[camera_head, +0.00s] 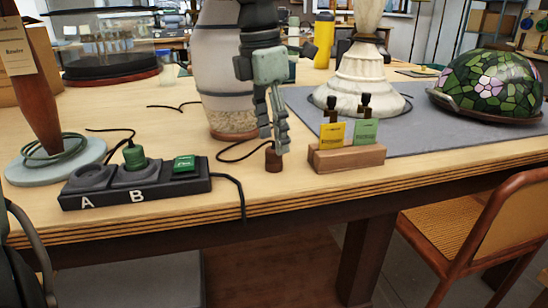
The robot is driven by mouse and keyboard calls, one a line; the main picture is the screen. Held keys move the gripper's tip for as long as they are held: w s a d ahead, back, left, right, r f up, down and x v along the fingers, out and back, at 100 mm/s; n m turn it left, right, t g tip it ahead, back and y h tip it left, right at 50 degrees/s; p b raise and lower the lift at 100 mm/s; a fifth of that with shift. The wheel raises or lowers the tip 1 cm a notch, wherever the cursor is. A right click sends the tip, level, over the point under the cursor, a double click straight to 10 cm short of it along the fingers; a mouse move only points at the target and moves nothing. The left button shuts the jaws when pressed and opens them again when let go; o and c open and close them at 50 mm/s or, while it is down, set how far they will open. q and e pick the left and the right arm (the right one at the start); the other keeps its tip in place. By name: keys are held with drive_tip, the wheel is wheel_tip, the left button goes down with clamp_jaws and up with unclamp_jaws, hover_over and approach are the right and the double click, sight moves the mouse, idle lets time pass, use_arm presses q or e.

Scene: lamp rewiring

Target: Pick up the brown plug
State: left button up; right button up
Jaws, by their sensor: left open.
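The brown plug (273,160) stands upright on the wooden tabletop, near the front edge, with a dark cord running off to its left. My left gripper (274,140) points down just above the plug, with its fingers open. The fingertips are at about the plug's top; I cannot tell whether they are around it or touch it. My right gripper is not in view.
A black socket strip (225,186) marked A and B, with a green plug (134,155), lies to the left. A wooden block (346,159) with tagged pieces stands close on the right. Behind are a pale lamp base (225,60) and a stained-glass shade (490,84).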

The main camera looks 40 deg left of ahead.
sight(273, 148)
use_arm(q)
drive_tip(key=f, duration=0.4)
drive_tip(key=shift+w+f, duration=0.15)
drive_tip(key=shift+w, duration=0.25)
drive_tip(key=shift+c, duration=0.6)
drive_tip(key=shift+a, duration=0.1)
drive_tip(key=c, duration=1.1)
